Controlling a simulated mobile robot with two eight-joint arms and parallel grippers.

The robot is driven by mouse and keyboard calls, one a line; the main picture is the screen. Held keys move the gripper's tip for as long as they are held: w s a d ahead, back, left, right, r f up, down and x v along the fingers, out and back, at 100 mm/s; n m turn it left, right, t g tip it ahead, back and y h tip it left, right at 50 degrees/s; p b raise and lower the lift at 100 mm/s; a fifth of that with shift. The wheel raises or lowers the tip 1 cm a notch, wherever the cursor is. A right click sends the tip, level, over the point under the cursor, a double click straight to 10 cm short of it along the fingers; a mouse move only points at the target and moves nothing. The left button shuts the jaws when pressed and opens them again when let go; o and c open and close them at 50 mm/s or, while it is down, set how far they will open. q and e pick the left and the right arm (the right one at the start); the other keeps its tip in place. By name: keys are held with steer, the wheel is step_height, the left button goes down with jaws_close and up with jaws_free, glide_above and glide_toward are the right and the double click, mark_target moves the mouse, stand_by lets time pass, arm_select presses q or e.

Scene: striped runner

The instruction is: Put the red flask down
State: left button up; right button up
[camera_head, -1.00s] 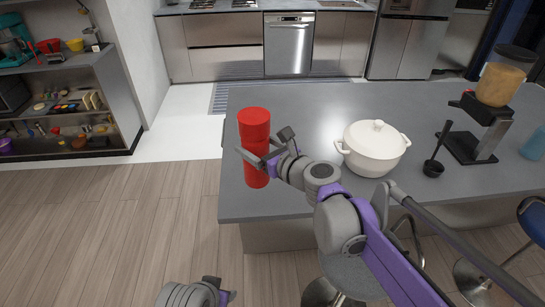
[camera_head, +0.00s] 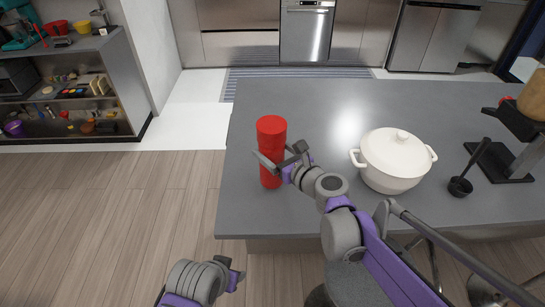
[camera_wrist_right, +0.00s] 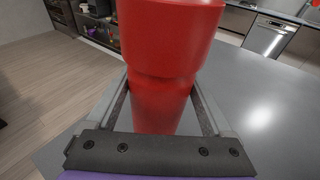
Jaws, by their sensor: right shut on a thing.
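The red flask (camera_head: 271,135) is a tall, upright cylinder near the left end of the grey counter (camera_head: 300,213). My right gripper (camera_head: 281,160) is shut around its middle from the right. In the right wrist view the flask (camera_wrist_right: 168,45) stands between the two fingers (camera_wrist_right: 163,108), one on each side. Its base appears over the counter top, but I cannot tell whether it touches. My left gripper (camera_head: 238,273) is low in front of the counter, away from the flask; its jaw state is unclear.
A white lidded pot (camera_head: 392,163) stands to the right of the flask. A coffee maker (camera_head: 515,140) and a dark ladle-like tool (camera_head: 470,172) are farther right. The counter behind the flask is bare. The counter's left edge is close to the flask.

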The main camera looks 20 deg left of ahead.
steer(key=shift+f, duration=1.25)
steer(key=o, duration=1.4)
